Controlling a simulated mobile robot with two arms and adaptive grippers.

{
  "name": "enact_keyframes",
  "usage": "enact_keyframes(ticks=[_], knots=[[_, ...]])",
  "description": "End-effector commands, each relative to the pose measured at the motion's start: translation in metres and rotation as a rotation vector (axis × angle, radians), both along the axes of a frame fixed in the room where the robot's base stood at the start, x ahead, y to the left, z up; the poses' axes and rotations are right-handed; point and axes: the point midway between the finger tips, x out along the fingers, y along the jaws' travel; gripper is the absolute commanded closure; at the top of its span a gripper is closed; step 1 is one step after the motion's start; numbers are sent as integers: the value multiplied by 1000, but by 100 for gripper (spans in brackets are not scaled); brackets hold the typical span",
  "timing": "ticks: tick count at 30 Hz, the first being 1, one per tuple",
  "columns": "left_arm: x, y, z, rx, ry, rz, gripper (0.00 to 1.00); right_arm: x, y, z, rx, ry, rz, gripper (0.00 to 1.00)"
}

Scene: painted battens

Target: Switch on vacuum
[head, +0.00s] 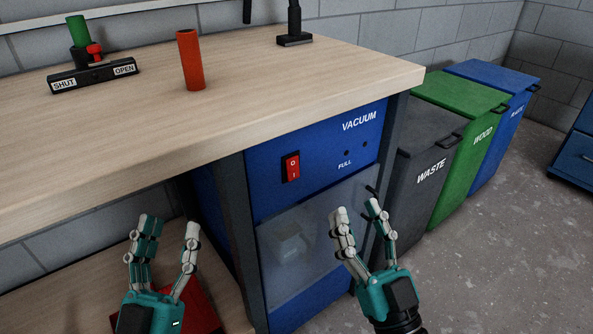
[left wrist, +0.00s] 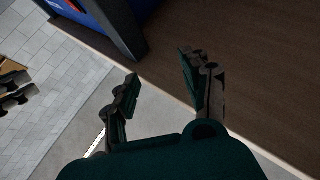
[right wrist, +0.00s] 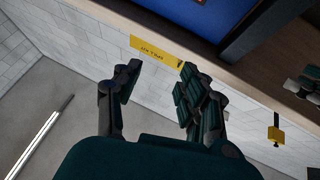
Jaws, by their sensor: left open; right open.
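The blue vacuum unit (head: 262,160) stands under the workbench and is labelled VACUUM. Its red rocker switch (head: 291,167), marked O and I, is on the front panel. Two small dark dots sit beside the word FULL. A translucent bin front (head: 318,235) is below the panel. My left gripper (head: 170,226) is open and empty, below and left of the switch. It also shows open in the left wrist view (left wrist: 160,75). My right gripper (head: 356,209) is open and empty in front of the bin front, below and right of the switch. It also shows open in the right wrist view (right wrist: 155,75).
The workbench top (head: 240,80) carries a SHUT/OPEN slide (head: 93,75), a red-orange cylinder (head: 190,60) and a black stand (head: 294,38). Grey WASTE (head: 425,155), green WOOD (head: 468,130) and blue (head: 505,120) bins stand at right. A red object (head: 200,302) lies on the lower shelf.

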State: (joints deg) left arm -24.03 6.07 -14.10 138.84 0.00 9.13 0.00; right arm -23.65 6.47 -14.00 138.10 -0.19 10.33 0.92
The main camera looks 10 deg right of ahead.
Motion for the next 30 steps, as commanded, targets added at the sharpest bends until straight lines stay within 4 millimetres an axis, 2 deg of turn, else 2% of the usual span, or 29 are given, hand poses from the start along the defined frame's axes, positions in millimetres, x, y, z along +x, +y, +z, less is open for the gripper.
enact_keyframes(ticks=[1, 8, 12, 23, 30], knots=[[0, 0, 0, -1, -4, 0, 53, 4, 1, -10, -4, -1, 15, 67], [-6, 1, 6, -14, -50, -1, 53, 21, -1, -66, 9, -50, 159, 97], [-8, 1, 10, -20, -73, -3, 53, 24, -5, -88, 17, -66, 230, 100], [-9, 1, 14, -23, -86, -4, 53, 24, -6, -92, 21, -69, 248, 100], [-11, 1, 14, -29, -105, -6, 53, 37, 1, -79, 22, -73, 248, 100]])
